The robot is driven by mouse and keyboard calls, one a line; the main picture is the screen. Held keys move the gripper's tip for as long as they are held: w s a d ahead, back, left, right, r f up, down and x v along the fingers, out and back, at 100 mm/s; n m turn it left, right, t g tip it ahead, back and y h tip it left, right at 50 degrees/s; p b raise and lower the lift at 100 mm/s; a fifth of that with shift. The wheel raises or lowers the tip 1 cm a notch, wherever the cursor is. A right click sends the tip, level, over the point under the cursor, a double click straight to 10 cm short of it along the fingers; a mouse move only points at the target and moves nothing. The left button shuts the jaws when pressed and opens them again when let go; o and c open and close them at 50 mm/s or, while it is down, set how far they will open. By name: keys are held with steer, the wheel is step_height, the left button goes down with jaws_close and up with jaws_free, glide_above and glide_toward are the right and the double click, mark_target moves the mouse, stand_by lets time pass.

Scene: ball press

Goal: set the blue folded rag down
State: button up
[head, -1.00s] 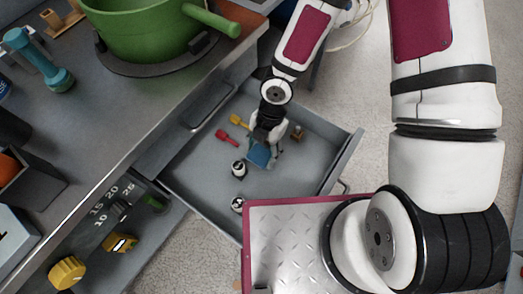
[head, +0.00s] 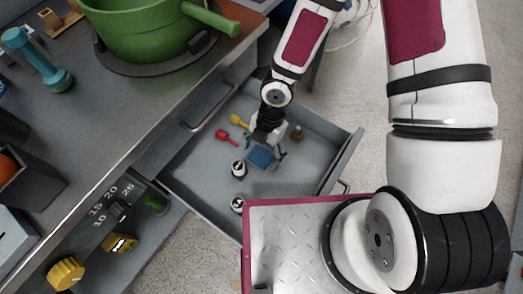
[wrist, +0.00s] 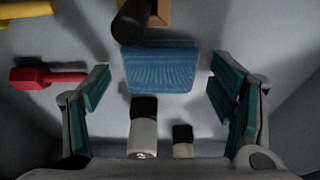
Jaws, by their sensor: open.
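The blue folded rag (head: 261,157) lies in the open grey drawer (head: 195,168). In the wrist view the rag (wrist: 160,68) shows as a ribbed blue block between and just beyond the fingertips. My gripper (head: 268,148) is over the drawer next to the rag. In the wrist view my gripper (wrist: 160,90) has its green-padded fingers spread wide, with clear gaps on both sides of the rag. It holds nothing.
A red-handled item (head: 227,137), a yellow-handled item (head: 239,120), a brown block (head: 297,132) and two black-and-white cylinders (head: 239,168) lie in the drawer. A green pot (head: 140,30) stands on the counter. Drawer walls surround my gripper.

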steer(key=p+v, duration=0.3)
steer(key=v, duration=0.9)
steer(key=s+d+r+m+t+h, duration=0.2)
steer(key=d+r+m+h, duration=0.3)
steer(key=d+r+m, duration=1.2)
steer(key=s+a+r+m+t+y, duration=0.1)
steer(key=s+r+m+t+y, duration=0.2)
steer(key=s+r+m, duration=0.8)
steer(key=s+r, duration=0.3)
steer(key=shift+a+r, duration=0.35)
steer(key=shift+r, duration=0.05)
